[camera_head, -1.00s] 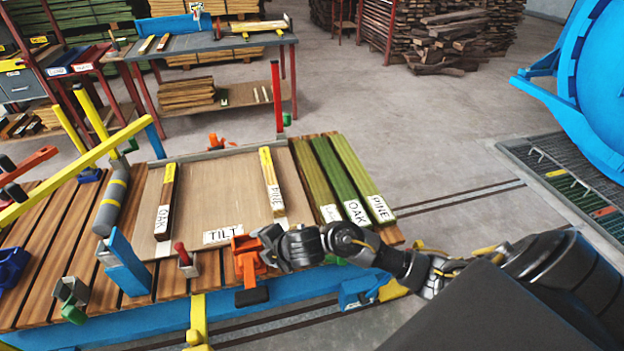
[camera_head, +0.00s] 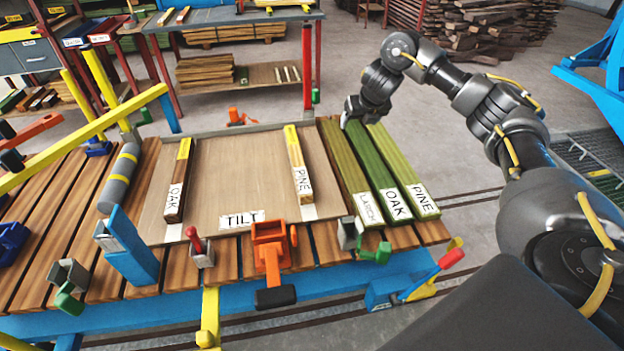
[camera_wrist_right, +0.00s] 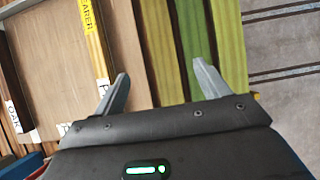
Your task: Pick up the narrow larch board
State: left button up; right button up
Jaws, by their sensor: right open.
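The larch board (camera_head: 345,165) is a yellowish-green plank with a white LARCH label at its near end. It lies leftmost of three boards on the right part of the slatted table, close beside the darker green oak board (camera_head: 376,170). My right gripper (camera_head: 352,110) is over the far part of these boards, pointing down; its fingertips are hard to make out there. In the right wrist view the two fingers (camera_wrist_right: 160,85) are open, with the larch board (camera_wrist_right: 160,45) running between them and nothing held. My left gripper is not in view.
The pine board (camera_head: 402,170) lies right of the oak one. A wooden panel labelled TILT (camera_head: 240,170) lies left of the larch board, carrying narrow OAK and PINE bearers. An orange clamp (camera_head: 271,250) and a grey-green clamp (camera_head: 350,232) stand along the near edge.

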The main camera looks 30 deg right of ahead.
notch_tip(320, 180, down, 8)
jog(key=b, duration=1)
send_over(347, 162)
jog(key=s, duration=0.3)
jog(key=f, duration=0.5)
jog(key=a+f, duration=0.1)
jog(key=f, duration=0.1)
jog(key=shift+f, duration=0.2)
jog(key=b+x, duration=0.1)
jog(key=x, duration=0.3)
jog(key=shift+w+d+f, duration=0.15)
jog(key=shift+w+f, duration=0.05)
jog(key=shift+f, duration=0.3)
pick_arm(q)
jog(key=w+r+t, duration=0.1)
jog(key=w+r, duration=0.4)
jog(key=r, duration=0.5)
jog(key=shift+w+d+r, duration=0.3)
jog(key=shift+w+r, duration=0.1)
pick_arm(e)
jog(key=c, duration=1.1)
jog(key=shift+r, duration=0.1)
jog(key=shift+c, duration=0.4)
